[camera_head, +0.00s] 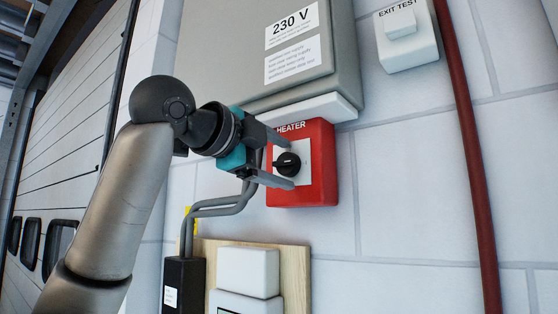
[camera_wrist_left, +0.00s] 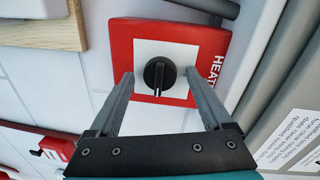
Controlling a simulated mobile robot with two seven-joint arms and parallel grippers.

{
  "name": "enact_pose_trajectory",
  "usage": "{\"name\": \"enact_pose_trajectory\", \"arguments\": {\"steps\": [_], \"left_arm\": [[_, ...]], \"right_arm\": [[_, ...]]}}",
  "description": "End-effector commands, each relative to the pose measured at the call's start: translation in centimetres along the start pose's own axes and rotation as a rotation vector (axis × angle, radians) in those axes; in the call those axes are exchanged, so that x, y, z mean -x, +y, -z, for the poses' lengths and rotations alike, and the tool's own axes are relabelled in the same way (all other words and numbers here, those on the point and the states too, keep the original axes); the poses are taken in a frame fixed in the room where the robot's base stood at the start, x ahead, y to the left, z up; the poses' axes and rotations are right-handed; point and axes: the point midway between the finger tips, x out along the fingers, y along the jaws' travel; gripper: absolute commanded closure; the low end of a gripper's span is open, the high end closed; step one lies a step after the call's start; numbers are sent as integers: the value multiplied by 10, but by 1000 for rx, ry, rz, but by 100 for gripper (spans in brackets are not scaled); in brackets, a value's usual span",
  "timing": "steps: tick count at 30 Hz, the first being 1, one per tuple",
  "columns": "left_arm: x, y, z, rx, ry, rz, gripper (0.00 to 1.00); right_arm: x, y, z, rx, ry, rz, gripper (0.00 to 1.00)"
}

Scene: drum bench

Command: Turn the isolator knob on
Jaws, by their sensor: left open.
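The isolator is a red box (camera_head: 322,180) marked HEATER on the wall, with a white plate and a black round knob (camera_head: 288,163) at its centre. In the left wrist view the red box (camera_wrist_left: 124,60) and the knob (camera_wrist_left: 159,76) show in full, with the knob's grip bar pointing toward the gripper's base. My left gripper (camera_head: 285,164) is open, its two fingers on either side of the knob. In the left wrist view the fingers (camera_wrist_left: 160,84) stand apart from the knob with a gap on each side; how near the tips are to the plate is hard to tell.
A grey 230 V cabinet (camera_head: 345,50) hangs just above the red box. A white EXIT TEST box (camera_head: 408,45) and a dark red pipe (camera_head: 468,130) are at right. Grey conduits (camera_head: 222,208) and a wooden board (camera_head: 295,270) lie below.

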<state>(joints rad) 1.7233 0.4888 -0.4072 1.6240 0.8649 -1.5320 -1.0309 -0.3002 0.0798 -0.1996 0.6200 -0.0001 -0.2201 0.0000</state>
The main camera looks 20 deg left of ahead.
Motion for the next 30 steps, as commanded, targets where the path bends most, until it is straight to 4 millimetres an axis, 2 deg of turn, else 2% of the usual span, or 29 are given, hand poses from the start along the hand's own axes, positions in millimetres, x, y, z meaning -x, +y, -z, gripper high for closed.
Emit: {"name": "enact_pose_trajectory", "arguments": {"steps": [5,8,11,21,25,30], "left_arm": [[3,0,0,1,0,2,17],[13,-1,-1,0,-1,5,17],[30,0,-1,-2,-1,7,17],[112,0,-1,-1,-2,6,17],[134,0,0,0,0,5,17],[149,0,0,-1,0,1,17]], "right_arm": [[-1,0,0,0,0,0,100],[-4,0,0,0,0,0,100],[-10,0,-1,0,0,0,100],[-28,-1,-2,0,0,1,100],[-31,-1,-3,0,0,1,100],[-33,-1,-3,0,0,1,100]]}}
